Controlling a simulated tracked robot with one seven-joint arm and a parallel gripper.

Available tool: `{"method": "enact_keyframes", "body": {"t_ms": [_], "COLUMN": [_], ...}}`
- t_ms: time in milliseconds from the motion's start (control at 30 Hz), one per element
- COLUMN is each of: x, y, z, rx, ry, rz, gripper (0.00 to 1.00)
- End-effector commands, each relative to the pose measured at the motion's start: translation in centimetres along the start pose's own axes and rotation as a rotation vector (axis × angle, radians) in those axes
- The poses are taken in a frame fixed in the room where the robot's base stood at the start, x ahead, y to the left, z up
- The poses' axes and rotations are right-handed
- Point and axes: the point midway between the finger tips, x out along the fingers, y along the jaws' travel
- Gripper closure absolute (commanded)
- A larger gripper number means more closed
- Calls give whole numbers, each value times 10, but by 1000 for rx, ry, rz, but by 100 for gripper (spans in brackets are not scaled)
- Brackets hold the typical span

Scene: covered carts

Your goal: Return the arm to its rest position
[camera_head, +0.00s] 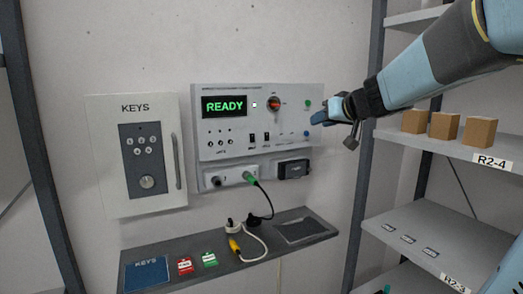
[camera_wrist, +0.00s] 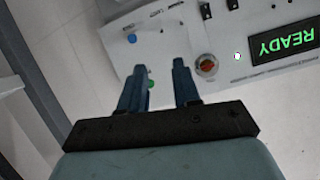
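My gripper (camera_head: 322,115) is at the end of my blue arm, which reaches in from the upper right of the head view. It hovers in front of the right edge of the grey control panel (camera_head: 225,146). In the wrist view, the two dark blue fingers of my gripper (camera_wrist: 159,65) stand apart, with nothing between them. The panel shows behind the fingers there, with a green button and an orange-red knob (camera_wrist: 206,66) near them. I cannot tell whether a fingertip touches the panel.
A display (camera_head: 225,106) reads READY. A KEYS cabinet (camera_head: 105,160) hangs at left. Below, a shelf (camera_head: 155,274) holds tags and cables; a green plug (camera_head: 250,178) sits in the panel's lower part. At right, a rack (camera_head: 480,152) holds small boxes (camera_head: 444,126) close under my arm.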

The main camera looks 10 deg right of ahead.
Motion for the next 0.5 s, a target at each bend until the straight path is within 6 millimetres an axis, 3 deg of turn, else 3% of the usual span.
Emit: {"method": "enact_keyframes", "body": {"t_ms": [267, 367, 500], "x": [-27, -43, -66], "y": [8, 17, 27], "z": [-20, -17, 2], "rx": [-42, -45, -36], "ry": [173, 200, 174], "rz": [189, 297, 436], "gripper": [68, 68, 68]}}
